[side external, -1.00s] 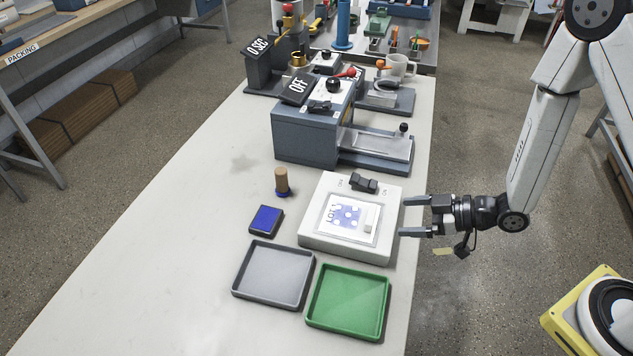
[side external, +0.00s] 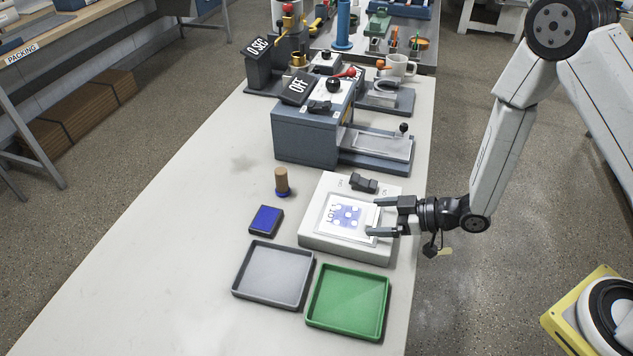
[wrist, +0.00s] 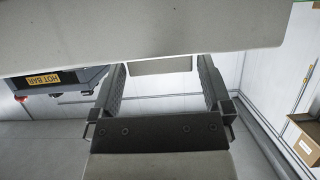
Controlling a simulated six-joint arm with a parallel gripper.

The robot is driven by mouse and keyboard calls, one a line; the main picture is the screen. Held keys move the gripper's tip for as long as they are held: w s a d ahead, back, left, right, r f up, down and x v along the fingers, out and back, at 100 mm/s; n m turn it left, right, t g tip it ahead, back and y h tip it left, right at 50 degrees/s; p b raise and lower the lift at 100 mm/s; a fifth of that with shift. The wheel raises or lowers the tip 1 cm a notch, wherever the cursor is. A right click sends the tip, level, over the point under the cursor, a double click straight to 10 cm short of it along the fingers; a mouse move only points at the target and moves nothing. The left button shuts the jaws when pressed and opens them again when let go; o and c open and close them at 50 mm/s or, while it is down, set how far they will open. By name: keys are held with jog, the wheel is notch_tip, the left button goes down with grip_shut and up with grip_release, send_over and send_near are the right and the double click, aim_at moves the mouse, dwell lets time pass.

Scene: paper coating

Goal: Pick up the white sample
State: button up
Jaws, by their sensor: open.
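The white sample (side external: 345,215), with blue printed marks and lettering, lies flat on the pale panel of a white box-shaped device (side external: 317,236). A small pale tab sits at its right side; I cannot tell whether it is part of the sample. My gripper (side external: 374,216) is open and reaches in from the right, its fingers over the device's right part, one on each side of the tab. In the wrist view my gripper (wrist: 162,62) has a pale piece between its open fingers, with a gap on both sides. The printed face is not visible there.
A grey tray (side external: 272,274) and a green tray (side external: 347,302) lie in front of the device. A blue ink pad (side external: 266,221) and wooden-handled stamp (side external: 282,181) stand left of it. A grey-blue machine (side external: 305,139) stands behind. The table's left side is clear.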

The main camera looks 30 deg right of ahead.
jog(key=shift+w+a+f, duration=0.2)
jog(key=shift+w+a, duration=0.05)
jog(key=shift+w, duration=0.05)
jog(key=c, duration=0.9)
jog(key=shift+r, duration=0.2)
jog(key=shift+c, duration=0.2)
notch_tip(320, 180, up, 10)
jog(key=shift+f, duration=0.15)
dwell(0.4)
dwell(0.6)
